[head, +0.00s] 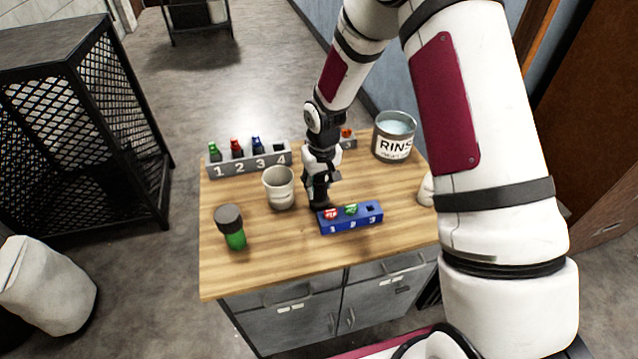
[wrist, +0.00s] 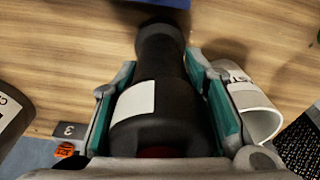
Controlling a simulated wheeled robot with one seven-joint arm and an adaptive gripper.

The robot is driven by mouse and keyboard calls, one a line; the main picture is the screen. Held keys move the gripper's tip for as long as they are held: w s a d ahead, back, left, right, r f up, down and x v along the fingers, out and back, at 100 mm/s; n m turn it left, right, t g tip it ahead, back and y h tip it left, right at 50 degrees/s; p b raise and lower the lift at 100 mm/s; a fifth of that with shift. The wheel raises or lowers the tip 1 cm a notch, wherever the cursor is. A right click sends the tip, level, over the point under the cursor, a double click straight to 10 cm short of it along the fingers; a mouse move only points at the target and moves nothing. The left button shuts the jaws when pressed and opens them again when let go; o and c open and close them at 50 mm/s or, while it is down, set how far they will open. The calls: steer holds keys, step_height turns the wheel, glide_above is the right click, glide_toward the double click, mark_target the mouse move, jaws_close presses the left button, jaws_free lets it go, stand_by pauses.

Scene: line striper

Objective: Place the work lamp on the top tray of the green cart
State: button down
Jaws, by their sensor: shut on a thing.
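My gripper (head: 318,188) is over the middle of the wooden worktop. In the wrist view my gripper (wrist: 165,100) has its green-padded fingers closed on both sides of a black object (wrist: 165,60) with a white label. It is long, tapered and torch-like, and may be the work lamp; I cannot tell for sure. In the head view my gripper mostly hides it; a dark part (head: 321,203) shows low, just behind the blue rack. I cannot tell whether it touches the worktop. No green cart is in view.
The worktop (head: 290,255) holds a numbered grey rack (head: 249,160), a pale cup (head: 279,187) close left of my gripper, a blue rack (head: 350,218) in front, a green jar with dark lid (head: 231,228) and a RINSE can (head: 394,137). A black mesh cage (head: 85,120) stands left.

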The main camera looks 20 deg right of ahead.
steer(key=shift+f, duration=0.1)
steer(key=c, duration=1)
jaws_free()
steer(key=shift+o, duration=0.2)
